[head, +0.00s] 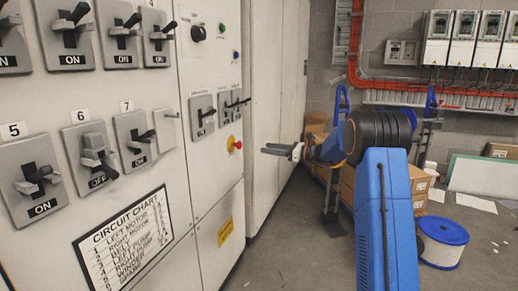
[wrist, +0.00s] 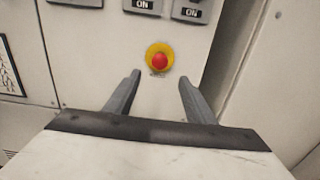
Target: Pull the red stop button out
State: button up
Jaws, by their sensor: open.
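The red stop button (head: 238,145) sits on a yellow round plate on the light grey cabinet front, below a row of lever switches. In the wrist view the button (wrist: 159,61) is ahead, slightly above the fingertips and between them in the picture. My gripper (head: 280,151) is open and empty, to the right of the button in the head view, with a gap between them. In the wrist view both grey fingers of my gripper (wrist: 157,80) are spread apart. Nothing hides the button.
Lever switches (head: 202,115) are above the button, and numbered breakers (head: 88,155) and a circuit chart (head: 127,243) are to the left. A yellow label (head: 225,232) is lower on the cabinet. Cardboard boxes (head: 347,185) and a blue-white spool (head: 442,242) stand on the floor to the right.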

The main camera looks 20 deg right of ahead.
jog(key=shift+v, duration=2.6)
